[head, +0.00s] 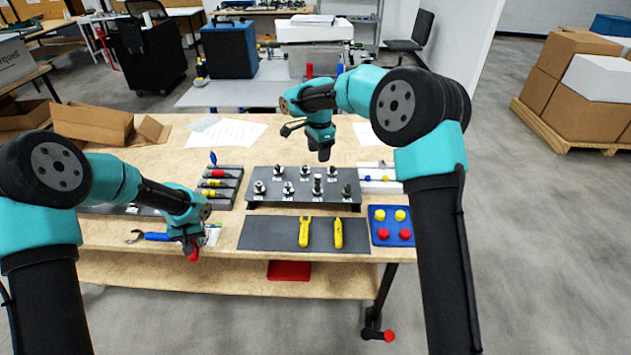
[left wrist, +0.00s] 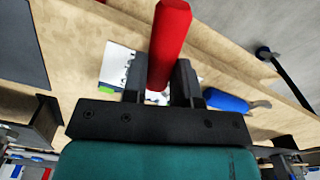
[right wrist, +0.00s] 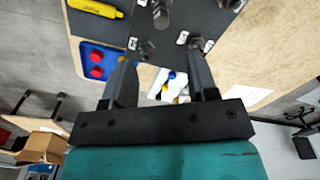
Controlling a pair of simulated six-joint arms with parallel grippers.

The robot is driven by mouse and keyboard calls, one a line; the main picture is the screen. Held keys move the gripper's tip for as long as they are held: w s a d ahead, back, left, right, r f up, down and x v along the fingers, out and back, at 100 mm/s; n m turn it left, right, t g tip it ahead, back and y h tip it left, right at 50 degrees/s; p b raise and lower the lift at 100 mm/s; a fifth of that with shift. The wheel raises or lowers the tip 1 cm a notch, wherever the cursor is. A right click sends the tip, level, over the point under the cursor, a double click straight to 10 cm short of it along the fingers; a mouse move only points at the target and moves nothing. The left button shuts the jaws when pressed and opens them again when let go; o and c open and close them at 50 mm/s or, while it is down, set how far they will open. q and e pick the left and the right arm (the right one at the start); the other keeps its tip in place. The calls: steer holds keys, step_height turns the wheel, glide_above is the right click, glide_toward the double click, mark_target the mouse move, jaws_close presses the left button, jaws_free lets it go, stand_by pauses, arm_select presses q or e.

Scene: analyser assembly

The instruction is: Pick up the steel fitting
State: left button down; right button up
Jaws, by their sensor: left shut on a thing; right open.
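Several steel fittings (head: 317,186) stand upright on a dark raised plate (head: 300,200) with small white labels; I cannot tell which one the task names. A few of them show in the right wrist view, at the top (right wrist: 147,48). My right gripper (head: 322,155) is open and empty above the back of the plate, pointing down, apart from the fittings. My left gripper (head: 190,248) is shut on a red-handled tool (left wrist: 169,40) at the table's front left edge. The rest of that tool is hidden by the fingers.
Two yellow tools (head: 304,232) lie on a grey mat (head: 270,234) before the plate. A blue tray (head: 381,238) with red and yellow caps is right of it. A screwdriver rack (head: 226,172) and a blue-handled wrench (head: 157,237) are left. Papers (head: 235,133) lie behind.

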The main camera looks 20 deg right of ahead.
mark_target(319, 175)
steer(key=shift+f, duration=0.1)
steer(key=shift+f, duration=3.3)
steer(key=shift+w+f, duration=0.1)
steer(key=shift+f, duration=2.55)
jaws_close()
steer(key=shift+r, duration=0.1)
